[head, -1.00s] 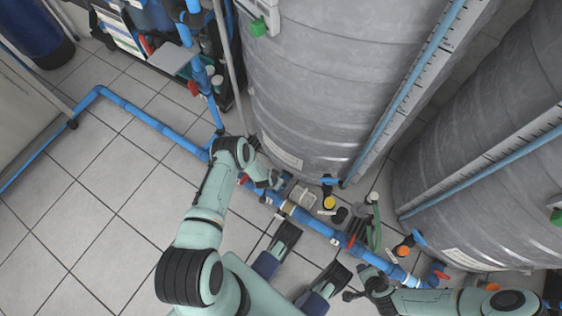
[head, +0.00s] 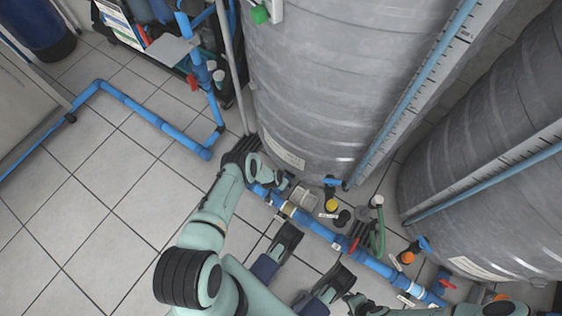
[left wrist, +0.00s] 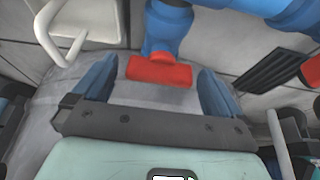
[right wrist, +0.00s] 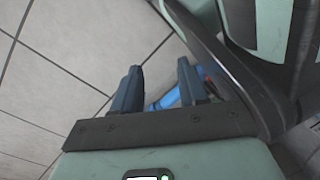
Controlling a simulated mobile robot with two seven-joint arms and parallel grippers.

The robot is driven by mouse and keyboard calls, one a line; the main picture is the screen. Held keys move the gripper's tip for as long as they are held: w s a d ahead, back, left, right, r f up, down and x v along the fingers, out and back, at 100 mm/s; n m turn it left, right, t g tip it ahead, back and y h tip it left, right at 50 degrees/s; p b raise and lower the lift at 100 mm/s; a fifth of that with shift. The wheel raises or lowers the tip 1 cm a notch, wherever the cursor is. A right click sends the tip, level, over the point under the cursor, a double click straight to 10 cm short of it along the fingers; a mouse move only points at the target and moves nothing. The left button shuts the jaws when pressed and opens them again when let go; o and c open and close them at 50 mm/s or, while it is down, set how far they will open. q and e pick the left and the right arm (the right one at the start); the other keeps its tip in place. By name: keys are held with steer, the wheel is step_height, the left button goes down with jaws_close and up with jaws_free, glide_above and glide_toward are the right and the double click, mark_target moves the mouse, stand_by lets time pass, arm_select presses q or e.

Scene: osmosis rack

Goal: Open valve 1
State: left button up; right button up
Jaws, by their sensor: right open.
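A red valve handle (left wrist: 160,70) on a blue pipe fitting (left wrist: 166,28) fills the middle of the left wrist view. My left gripper (left wrist: 158,88) is open, with one blue finger on each side of the handle; I cannot tell whether they touch it. In the head view my left gripper (head: 280,180) is low at the floor pipe beside the big tank, and my wrist hides this valve. No number on it is readable. My right gripper (right wrist: 158,85) is open and empty above the floor, with a blue pipe (right wrist: 168,98) beyond its fingers.
The blue floor pipe (head: 318,228) runs along the grey tank (head: 320,90) with other red handles (head: 354,244) and (head: 446,284). A second tank (head: 480,170) stands to the right. A white bracket (left wrist: 85,25) is close to my left gripper.

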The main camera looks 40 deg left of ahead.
arm_select(q)
steer(key=c, duration=0.9)
